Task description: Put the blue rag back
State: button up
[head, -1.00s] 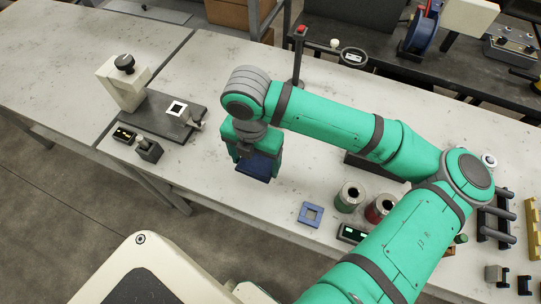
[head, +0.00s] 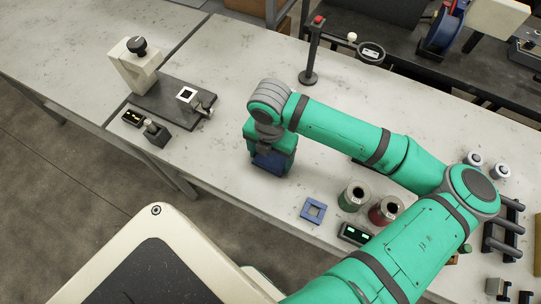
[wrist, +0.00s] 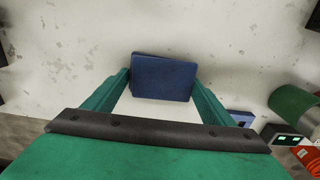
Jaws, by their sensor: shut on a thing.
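The blue rag (head: 270,163) is a flat dark blue folded pad. My gripper (head: 268,158) is shut on it, above the pale bench top left of the green and red spools. In the wrist view the rag (wrist: 163,78) sits between the two green fingers (wrist: 163,88), with bare bench around it. I cannot tell whether its underside touches the bench.
A blue square frame (head: 313,210) lies right of the rag, beside a green spool (head: 354,196), a red spool (head: 386,210) and a small display box (head: 356,234). A dark fixture base (head: 172,110) stands at the left. Bench between is clear.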

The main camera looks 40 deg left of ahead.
aim_at(270, 159)
jog(key=o, duration=1)
jog(key=shift+f, duration=0.1)
notch_tip(270, 159, up, 12)
jog(key=shift+r, duration=0.15)
dwell(0.3)
